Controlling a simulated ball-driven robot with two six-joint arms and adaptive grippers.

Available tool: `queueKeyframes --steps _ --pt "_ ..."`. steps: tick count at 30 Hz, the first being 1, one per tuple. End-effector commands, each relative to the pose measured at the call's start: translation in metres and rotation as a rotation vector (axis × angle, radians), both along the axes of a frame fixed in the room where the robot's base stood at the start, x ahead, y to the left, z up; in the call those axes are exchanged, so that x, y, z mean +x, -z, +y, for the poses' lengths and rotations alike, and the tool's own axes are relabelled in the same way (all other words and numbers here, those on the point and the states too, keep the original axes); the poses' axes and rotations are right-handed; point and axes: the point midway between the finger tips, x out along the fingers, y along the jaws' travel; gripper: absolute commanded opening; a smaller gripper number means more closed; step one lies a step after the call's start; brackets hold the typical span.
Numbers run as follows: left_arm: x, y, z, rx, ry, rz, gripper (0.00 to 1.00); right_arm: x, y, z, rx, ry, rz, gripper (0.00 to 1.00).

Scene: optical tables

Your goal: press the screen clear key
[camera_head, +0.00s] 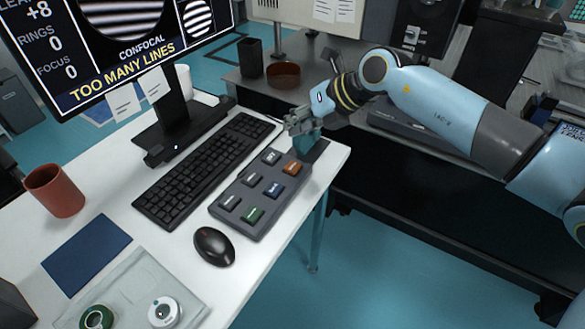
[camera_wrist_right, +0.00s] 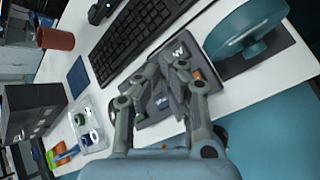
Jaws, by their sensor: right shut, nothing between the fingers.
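A grey key panel (camera_head: 240,204) lies on the white table, with several raised keys in dark grey, orange (camera_head: 292,168), blue (camera_head: 273,189) and green (camera_head: 252,215). Their lettering is too small to read, so I cannot tell which is the screen clear key. My right gripper (camera_head: 299,124) is shut and empty, above the table near the panel's far end. In the right wrist view, the gripper (camera_wrist_right: 172,66) hides part of the panel (camera_wrist_right: 150,132); a blue key (camera_wrist_right: 161,102) shows between its fingers. I cannot see it touching any key. My left gripper is not in view.
A teal round piece (camera_head: 307,143) on a dark base stands right beside the panel's far end. A keyboard (camera_head: 205,168), mouse (camera_head: 214,246), red cup (camera_head: 54,190) and blue pad (camera_head: 86,250) are on the table. The monitor (camera_head: 120,45) reads "TOO MANY LINES".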

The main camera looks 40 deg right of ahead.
Motion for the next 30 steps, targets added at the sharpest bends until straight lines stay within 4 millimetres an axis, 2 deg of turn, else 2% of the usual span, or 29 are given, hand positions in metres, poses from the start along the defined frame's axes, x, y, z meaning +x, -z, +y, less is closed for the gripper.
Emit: queueKeyframes --steps 1,11,18,30 --pt "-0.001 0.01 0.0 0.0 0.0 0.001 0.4 0.0 0.011 0.0 -0.001 0.0 0.001 0.0" --pt "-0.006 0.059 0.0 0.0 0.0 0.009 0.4 -0.001 0.058 0.0 0.0 0.0 0.002 0.0" --pt "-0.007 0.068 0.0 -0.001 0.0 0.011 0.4 0.0 0.075 0.0 0.001 0.001 0.0 0.0" --pt "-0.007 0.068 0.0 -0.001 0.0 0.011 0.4 0.0 0.075 0.0 0.001 0.0 -0.001 0.0"
